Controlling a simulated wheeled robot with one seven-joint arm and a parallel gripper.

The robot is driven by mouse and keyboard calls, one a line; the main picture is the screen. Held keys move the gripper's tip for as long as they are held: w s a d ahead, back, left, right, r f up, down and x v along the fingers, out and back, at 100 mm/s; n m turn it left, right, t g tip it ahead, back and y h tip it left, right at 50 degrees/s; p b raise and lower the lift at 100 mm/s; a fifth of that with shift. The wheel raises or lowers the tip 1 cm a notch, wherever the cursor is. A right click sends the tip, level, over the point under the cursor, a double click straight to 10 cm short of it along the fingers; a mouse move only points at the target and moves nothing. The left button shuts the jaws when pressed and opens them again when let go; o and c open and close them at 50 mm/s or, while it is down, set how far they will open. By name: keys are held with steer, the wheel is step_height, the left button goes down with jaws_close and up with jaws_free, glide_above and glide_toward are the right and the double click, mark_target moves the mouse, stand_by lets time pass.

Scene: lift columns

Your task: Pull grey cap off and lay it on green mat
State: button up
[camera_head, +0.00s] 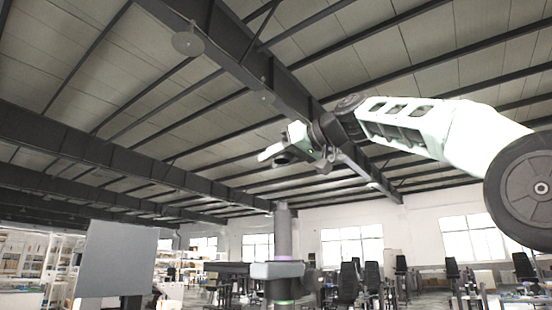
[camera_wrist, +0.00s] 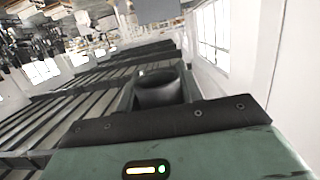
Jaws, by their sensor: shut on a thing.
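My gripper (camera_head: 272,153) is raised high in the head view, at the end of my arm reaching in from the right. It is above and apart from the upright grey column (camera_head: 283,232). In the wrist view a dark grey, rounded, cup-like thing (camera_wrist: 160,92) sits just past the dark edge of my gripper's housing. It looks like the grey cap, and my gripper is shut on it. In the head view a small dark shape under the pale fingertip is too small to make out. I cannot make out the green mat in either view.
The column has a purple ring and stands by a pale grey block (camera_head: 277,270). A grey panel (camera_head: 117,260) stands at the left. Chairs (camera_head: 349,280), benches and shelves fill the room behind. Dark roof beams run overhead. The air around my gripper looks clear.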

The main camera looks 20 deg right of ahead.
steer(key=shift+r, duration=0.15)
steer(key=shift+r+p, duration=2.35)
steer(key=shift+r, duration=0.05)
